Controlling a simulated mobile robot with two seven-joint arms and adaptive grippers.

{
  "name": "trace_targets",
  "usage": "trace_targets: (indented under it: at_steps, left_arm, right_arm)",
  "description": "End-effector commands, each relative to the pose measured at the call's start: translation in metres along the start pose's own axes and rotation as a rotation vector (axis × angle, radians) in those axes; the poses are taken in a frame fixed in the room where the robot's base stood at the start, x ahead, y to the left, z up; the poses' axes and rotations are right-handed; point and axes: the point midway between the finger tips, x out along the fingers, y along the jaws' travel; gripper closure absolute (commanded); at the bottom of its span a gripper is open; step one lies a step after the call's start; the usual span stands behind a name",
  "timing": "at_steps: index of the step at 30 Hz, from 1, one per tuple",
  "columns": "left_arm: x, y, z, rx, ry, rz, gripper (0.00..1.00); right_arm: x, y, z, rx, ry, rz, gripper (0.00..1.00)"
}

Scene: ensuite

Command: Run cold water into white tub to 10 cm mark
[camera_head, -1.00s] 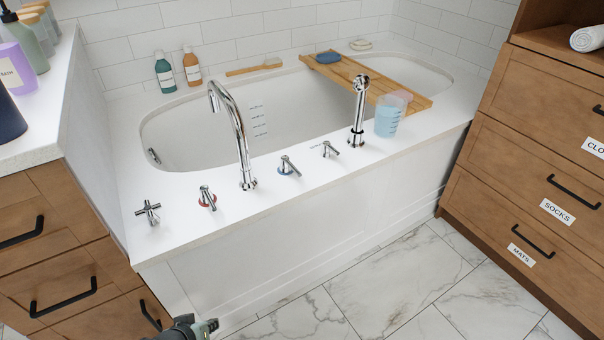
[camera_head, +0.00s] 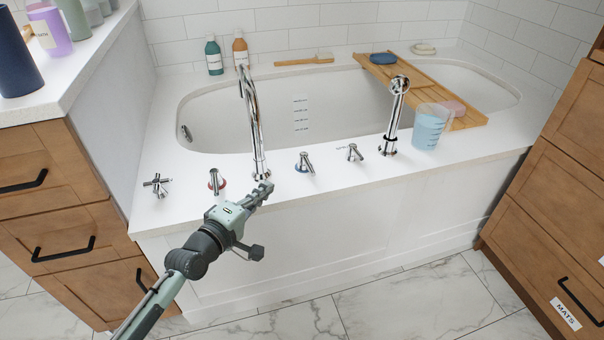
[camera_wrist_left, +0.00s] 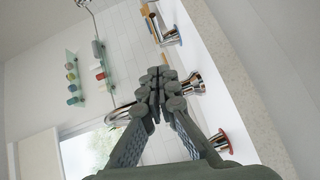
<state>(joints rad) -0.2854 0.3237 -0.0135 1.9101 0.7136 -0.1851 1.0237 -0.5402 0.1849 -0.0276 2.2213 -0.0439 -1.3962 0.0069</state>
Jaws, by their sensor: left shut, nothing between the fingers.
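The white tub (camera_head: 215,120) is set in a white surround, with dark level marks (camera_head: 300,115) on its inner far wall. No water shows in the visible part, and none runs from the tall chrome spout (camera_head: 250,110). The blue-ringed lever tap (camera_head: 304,163) stands right of the spout, the red-ringed lever tap (camera_head: 216,181) left of it. My left gripper (camera_head: 264,190) is shut and empty at the surround's front edge, by the spout base and left of the blue-ringed tap. In the left wrist view its closed fingertips (camera_wrist_left: 158,76) overlap the spout base. My right gripper is out of view.
A cross handle (camera_head: 157,185), another lever (camera_head: 354,152) and a hand shower (camera_head: 396,110) stand along the surround. A jug of blue liquid (camera_head: 428,130) stands at right, by a wooden bath tray (camera_head: 405,75). Drawers flank the tub; the marble floor (camera_head: 400,300) in front is clear.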

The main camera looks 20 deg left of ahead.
Motion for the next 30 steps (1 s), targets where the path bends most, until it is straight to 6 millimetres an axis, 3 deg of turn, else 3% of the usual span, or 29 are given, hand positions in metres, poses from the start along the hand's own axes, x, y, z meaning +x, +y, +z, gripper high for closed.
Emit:
trace_targets:
  at_steps: [12,19,30]
  left_arm:
    - [0.088,0.000,0.001,0.003,-0.001,0.001,1.00]
    - [0.107,0.000,0.024,0.001,0.000,0.000,1.00]
    - [0.112,-0.001,0.029,0.004,-0.001,-0.002,1.00]
  right_arm:
    - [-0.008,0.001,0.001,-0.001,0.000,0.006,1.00]
    - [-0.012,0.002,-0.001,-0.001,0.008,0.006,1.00]
    - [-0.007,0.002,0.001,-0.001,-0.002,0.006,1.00]
